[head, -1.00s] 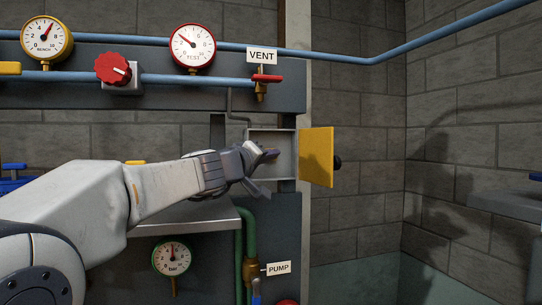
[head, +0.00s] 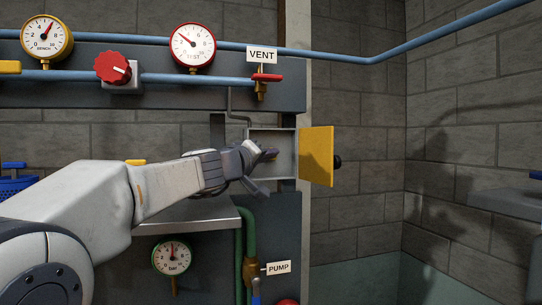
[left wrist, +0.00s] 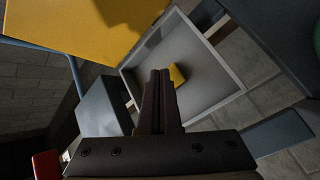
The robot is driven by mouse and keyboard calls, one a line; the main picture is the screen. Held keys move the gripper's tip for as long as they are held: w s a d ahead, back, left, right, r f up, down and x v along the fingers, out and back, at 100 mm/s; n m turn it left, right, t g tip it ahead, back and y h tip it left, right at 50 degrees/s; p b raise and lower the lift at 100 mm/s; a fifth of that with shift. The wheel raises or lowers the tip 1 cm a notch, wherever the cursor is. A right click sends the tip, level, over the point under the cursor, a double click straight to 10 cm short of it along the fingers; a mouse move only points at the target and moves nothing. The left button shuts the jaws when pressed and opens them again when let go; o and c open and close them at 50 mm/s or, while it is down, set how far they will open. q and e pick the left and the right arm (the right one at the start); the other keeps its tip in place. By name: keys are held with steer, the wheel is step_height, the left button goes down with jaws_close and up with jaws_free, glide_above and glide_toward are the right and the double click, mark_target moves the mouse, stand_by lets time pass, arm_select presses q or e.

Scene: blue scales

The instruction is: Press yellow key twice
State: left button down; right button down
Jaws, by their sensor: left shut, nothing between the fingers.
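A small yellow block (left wrist: 177,75), which looks like the yellow key, sits inside an open grey wall box (left wrist: 218,92) in the left wrist view. The box also shows in the head view (head: 285,140), with its yellow door (head: 317,156) swung open to the right. My left gripper (head: 268,155) is at the box opening. In the left wrist view its fingers (left wrist: 160,73) are shut and empty, with the tips beside the yellow block. I cannot tell whether they touch it. In the head view the block is hidden. My right gripper is not in view.
The open door (left wrist: 75,30) stands close to the gripper. Above the box are a VENT valve (head: 266,78), a red knob (head: 113,68) and gauges. Below are a grey shelf (head: 205,215) and a green pipe (head: 248,245). Free room lies right of the door.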

arm_select(q)
steer(key=shift+w+a, duration=0.15)
steer(key=shift+w, duration=0.2)
stand_by(0.7)
steer(key=shift+s, duration=0.1)
steer(key=shift+s+d+b, duration=0.25)
steer(key=shift+s+b, duration=0.25)
steer(key=shift+s, duration=0.1)
steer(key=shift+s+d+b, duration=0.25)
steer(key=shift+s+b, duration=0.05)
steer(key=shift+s, duration=0.5)
steer(key=shift+s+d+b, duration=0.25)
steer(key=shift+s+d, duration=0.05)
steer(key=shift+s, duration=0.5)
steer(key=shift+s+d+b, duration=0.25)
steer(key=shift+s+b, duration=0.05)
steer(key=shift+s, duration=0.5)
